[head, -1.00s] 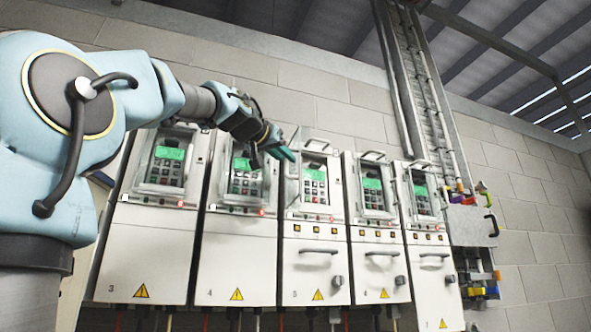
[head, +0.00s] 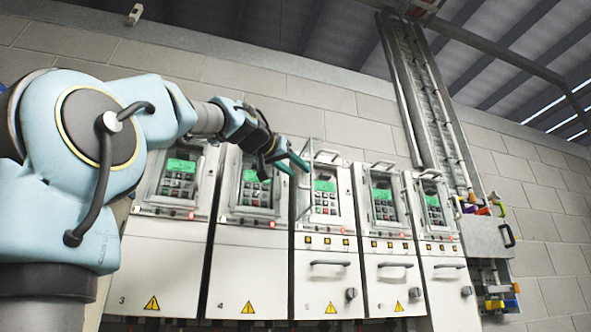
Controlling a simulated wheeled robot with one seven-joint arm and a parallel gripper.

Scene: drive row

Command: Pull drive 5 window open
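Drive 5 (head: 325,287) is the middle cabinet of the row, with a green display and keypad. A thin window frame (head: 300,200) stands out along the left side of its panel, seen nearly edge-on, so it looks swung partly open. A pale handle (head: 327,154) shows at the top of drive 5. My gripper (head: 300,171) is in front of the upper left of drive 5, beside this frame. Its two teal fingers are apart, with nothing seen between them. I cannot tell whether a finger touches the frame.
Drive 4 (head: 245,270) and drive 3 (head: 155,265) stand to the left. Drive 6 (head: 392,285) and drive 7 (head: 450,295) stand to the right. A grey box (head: 487,238) with coloured items hangs at the far right. My arm spans the left side.

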